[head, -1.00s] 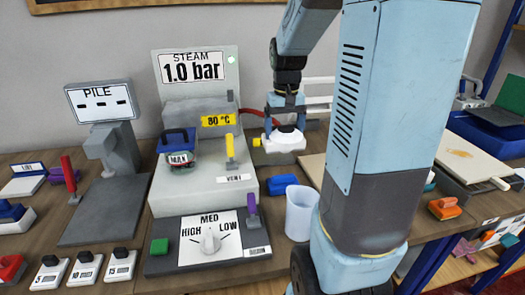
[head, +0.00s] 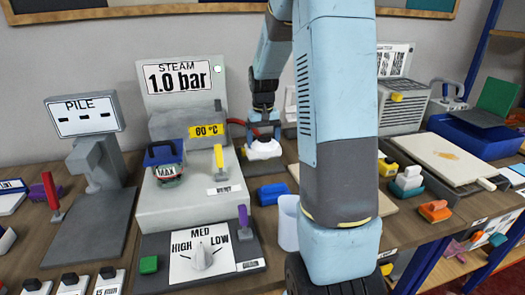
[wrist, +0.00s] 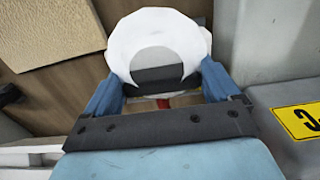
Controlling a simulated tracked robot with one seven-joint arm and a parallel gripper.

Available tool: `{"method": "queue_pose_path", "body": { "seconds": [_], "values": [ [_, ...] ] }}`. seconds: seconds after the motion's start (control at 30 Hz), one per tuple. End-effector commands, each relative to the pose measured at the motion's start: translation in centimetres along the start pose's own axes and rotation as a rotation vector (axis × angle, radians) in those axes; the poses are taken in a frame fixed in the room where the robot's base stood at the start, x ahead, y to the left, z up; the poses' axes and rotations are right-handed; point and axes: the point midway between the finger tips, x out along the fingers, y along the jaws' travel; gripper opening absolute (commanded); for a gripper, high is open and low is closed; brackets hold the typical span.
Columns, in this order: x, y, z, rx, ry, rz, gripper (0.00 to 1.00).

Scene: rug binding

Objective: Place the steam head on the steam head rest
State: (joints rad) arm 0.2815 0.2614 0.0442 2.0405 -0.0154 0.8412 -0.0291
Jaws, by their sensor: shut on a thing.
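The steam head (head: 264,149) is a white rounded piece, just right of the grey steam unit (head: 190,205) in the head view. My gripper (head: 264,132) is shut on it from above. In the wrist view the white head (wrist: 158,30) sits between the two blue fingers (wrist: 160,92), with a dark part across its middle. I cannot tell if the head touches anything below. I cannot make out the steam head rest for certain; my arm hides part of the bench behind the head.
A blue block (head: 271,193) and a translucent jug (head: 288,224), partly behind my arm, stand in front of the head. The steam unit's tall panel (head: 180,76) stands to the left. A vented grey box (head: 402,105) and a pale board (head: 452,158) are to the right.

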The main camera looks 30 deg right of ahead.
Motion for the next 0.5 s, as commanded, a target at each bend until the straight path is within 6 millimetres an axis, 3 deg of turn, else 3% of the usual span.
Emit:
{"method": "queue_pose_path", "body": {
  "seconds": [0.2, 0.5],
  "values": [
    [1.9, 0.0, -1.6, -0.001, 0.0, 0.0, 0.56],
    [3.4, 0.0, -2.4, -0.001, -0.003, 0.0, 0.56]
  ]
}}
